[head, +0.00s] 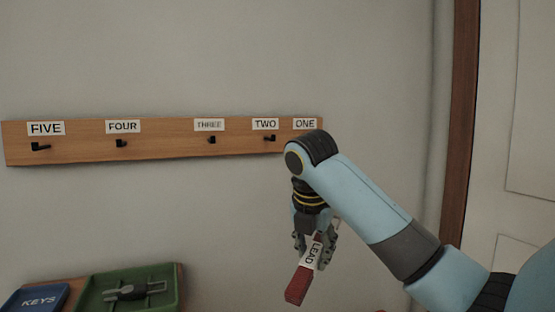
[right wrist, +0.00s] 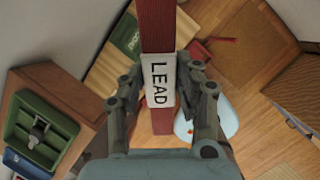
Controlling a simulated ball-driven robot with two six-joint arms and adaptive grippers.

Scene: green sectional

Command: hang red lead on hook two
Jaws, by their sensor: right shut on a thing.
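The red lead (head: 298,287) hangs below my right gripper (head: 314,247) in the head view, with a white LEAD label on it. My right gripper is shut on it at the label. In the right wrist view the red lead (right wrist: 157,30) runs upright between the fingers of the right gripper (right wrist: 160,85). Hook two (head: 269,138) is a small dark hook under the TWO label on the wooden rack (head: 75,146), up and left of the gripper. The hook under ONE is hidden behind my right arm. My left gripper is not in view.
Hooks under THREE (head: 212,140), FOUR (head: 121,143) and FIVE (head: 41,147) show nothing on them. A green tray (head: 167,299) and a blue KEYS tray (head: 38,298) stand at lower left. A door frame (head: 459,120) is at right. The wall below the rack is clear.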

